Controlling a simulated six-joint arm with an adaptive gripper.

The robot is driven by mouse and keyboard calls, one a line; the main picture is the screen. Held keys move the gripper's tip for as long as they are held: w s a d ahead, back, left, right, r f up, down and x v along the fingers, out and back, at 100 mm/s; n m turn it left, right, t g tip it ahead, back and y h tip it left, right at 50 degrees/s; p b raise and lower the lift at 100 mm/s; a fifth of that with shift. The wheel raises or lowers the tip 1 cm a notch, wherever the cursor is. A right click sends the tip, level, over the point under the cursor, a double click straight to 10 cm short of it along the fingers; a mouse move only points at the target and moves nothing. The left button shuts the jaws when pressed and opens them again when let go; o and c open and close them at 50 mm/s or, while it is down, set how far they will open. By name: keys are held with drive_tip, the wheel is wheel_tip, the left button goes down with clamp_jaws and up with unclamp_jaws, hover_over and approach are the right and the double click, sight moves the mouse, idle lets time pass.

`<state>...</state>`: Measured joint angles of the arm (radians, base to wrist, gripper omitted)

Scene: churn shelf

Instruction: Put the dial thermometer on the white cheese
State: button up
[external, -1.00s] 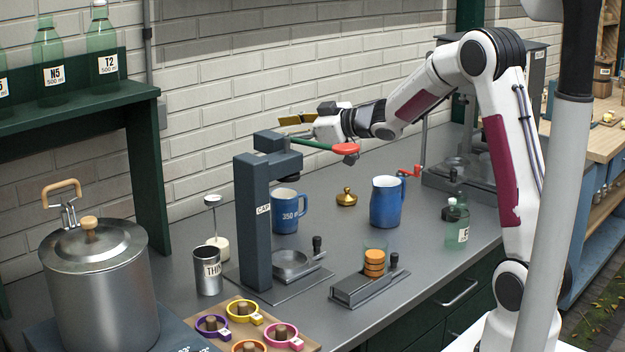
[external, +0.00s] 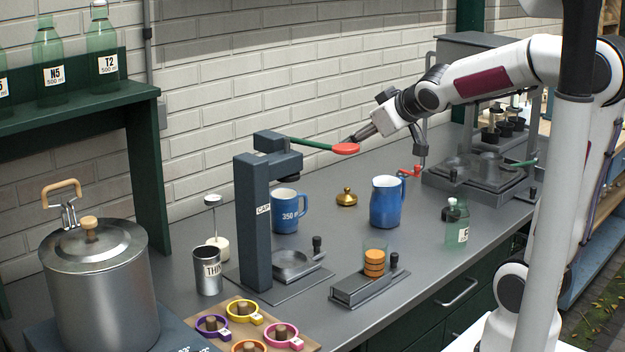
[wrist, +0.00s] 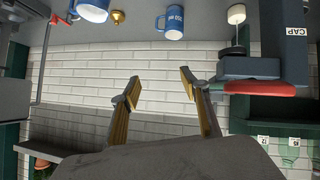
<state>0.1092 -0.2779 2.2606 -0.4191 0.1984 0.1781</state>
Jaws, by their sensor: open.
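The dial thermometer (external: 212,201) stands upright with its round dial on top and a thin stem. The stem runs down to the white cheese (external: 217,246), a short pale cylinder on the counter behind the metal cup. In the wrist view the white cheese (wrist: 236,14) shows at the top, with the stem and the dark dial (wrist: 234,51) below it. The exact contact between stem and cheese is too small to tell. My gripper (external: 360,134) is in the air at the red lever end, well right of the thermometer. Its fingers (wrist: 160,85) are apart and empty.
A dark capper (external: 256,215) with a red-ended lever (external: 345,149) stands between my gripper and the thermometer. Two blue mugs (external: 386,202) and (external: 287,211), a brass weight (external: 347,197) and a metal cup (external: 207,270) stand on the counter. A brick wall is behind.

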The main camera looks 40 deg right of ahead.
drive_tip(key=s+a+f+g+y, duration=0.1)
drive_tip(key=s+a+f+g, duration=0.1)
drive_tip(key=s, duration=1)
drive_tip(key=s+a+f+m+g+y, duration=0.1)
drive_tip(key=s+a+f+g, duration=0.2)
drive_tip(key=s, duration=0.9)
wheel_tip(320, 180, down, 3)
drive_tip(key=shift+s+a+f, duration=0.2)
drive_tip(key=shift+a, duration=0.95)
